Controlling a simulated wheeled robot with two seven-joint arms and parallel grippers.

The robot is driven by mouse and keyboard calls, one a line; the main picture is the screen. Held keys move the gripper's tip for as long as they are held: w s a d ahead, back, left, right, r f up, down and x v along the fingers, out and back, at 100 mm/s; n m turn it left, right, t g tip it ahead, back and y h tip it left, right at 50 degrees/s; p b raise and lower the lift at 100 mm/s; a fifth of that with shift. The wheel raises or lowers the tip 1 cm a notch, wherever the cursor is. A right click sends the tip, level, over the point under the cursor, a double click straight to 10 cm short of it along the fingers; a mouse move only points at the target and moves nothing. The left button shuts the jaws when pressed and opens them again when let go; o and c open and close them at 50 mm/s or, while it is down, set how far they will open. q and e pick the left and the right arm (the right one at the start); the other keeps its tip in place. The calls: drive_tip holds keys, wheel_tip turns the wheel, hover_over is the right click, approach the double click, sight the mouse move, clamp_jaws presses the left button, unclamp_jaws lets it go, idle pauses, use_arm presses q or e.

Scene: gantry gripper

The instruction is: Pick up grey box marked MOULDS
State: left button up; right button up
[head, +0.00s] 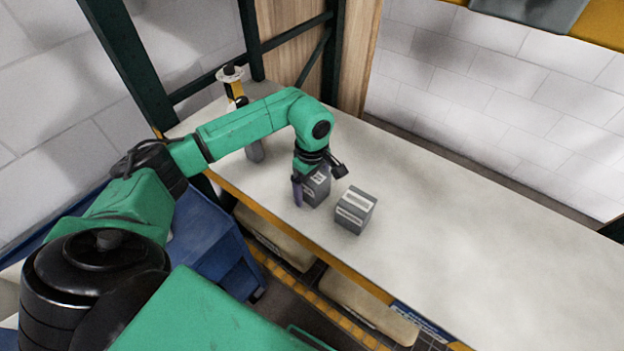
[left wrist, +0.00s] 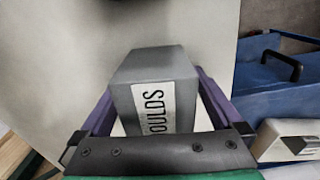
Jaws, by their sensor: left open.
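The grey box marked MOULDS (left wrist: 150,68) is in the left wrist view, its white label reading "OULDS" with the first letter hidden. It also shows in the head view (head: 319,188), standing on the pale shelf under my left gripper. My left gripper (head: 312,183) is open and points down at the box. In the left wrist view its purple fingers (left wrist: 160,108) lie on either side of the box; I cannot tell whether they touch it. My right gripper is not in view.
A second grey box (head: 355,210) with a white label stands just right of the first on the shelf (head: 450,230). Dark rack posts rise behind. The shelf's right side is clear.

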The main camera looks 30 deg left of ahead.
use_arm(q)
drive_tip(key=shift+w, duration=0.15)
clamp_jaws()
